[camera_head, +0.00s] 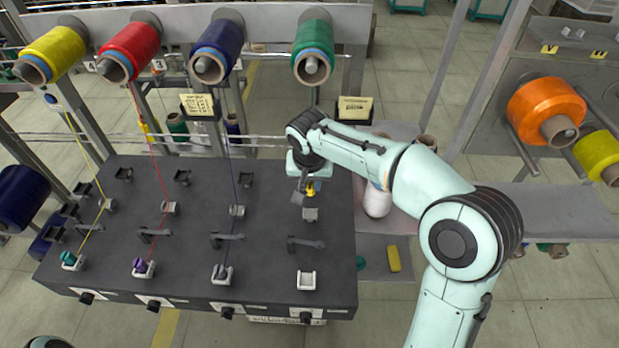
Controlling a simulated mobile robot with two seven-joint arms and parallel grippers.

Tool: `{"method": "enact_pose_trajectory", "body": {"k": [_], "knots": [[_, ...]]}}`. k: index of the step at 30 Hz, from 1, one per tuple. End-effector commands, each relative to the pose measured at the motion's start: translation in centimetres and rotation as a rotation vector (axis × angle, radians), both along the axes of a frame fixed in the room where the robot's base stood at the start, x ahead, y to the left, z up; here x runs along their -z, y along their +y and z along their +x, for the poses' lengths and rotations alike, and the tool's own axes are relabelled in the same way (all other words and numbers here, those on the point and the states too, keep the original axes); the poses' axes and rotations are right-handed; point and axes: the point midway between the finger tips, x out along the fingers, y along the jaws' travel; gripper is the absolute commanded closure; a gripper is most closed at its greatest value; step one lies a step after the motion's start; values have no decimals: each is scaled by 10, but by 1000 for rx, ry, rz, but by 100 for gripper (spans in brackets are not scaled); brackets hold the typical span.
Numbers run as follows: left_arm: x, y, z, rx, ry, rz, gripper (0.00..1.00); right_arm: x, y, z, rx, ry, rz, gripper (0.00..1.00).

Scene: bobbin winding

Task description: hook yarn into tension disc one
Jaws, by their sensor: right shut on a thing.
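My right gripper (309,190) points down over the rightmost row of fittings on the dark panel (270,262). It is shut on the yarn, but the strand is too thin to make out, and a small yellow piece shows at the fingertips. The green bobbin (314,42) hangs above that row. Just below the fingertips is a small grey fitting (310,214), which looks like a tension disc; I cannot tell if they touch. A dark lever (305,243) and an empty white holder (306,281) follow towards the front. My left gripper is out of view.
Yellow (56,49), red (133,45) and blue (220,43) bobbins hang from the grey rail. Their threads run down to the other rows. Small signs (198,104) stand behind the panel. A rack with an orange bobbin (543,107) is at the right.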

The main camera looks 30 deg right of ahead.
Motion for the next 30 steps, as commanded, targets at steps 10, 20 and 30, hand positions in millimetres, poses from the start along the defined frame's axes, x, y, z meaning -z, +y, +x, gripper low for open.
{"method": "enact_pose_trajectory", "body": {"k": [10,20,30], "knots": [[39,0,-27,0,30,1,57,56,0,-2,0,6,0,100],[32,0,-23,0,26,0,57,49,0,2,0,1,0,100],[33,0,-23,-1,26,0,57,49,0,2,0,1,0,100]]}}
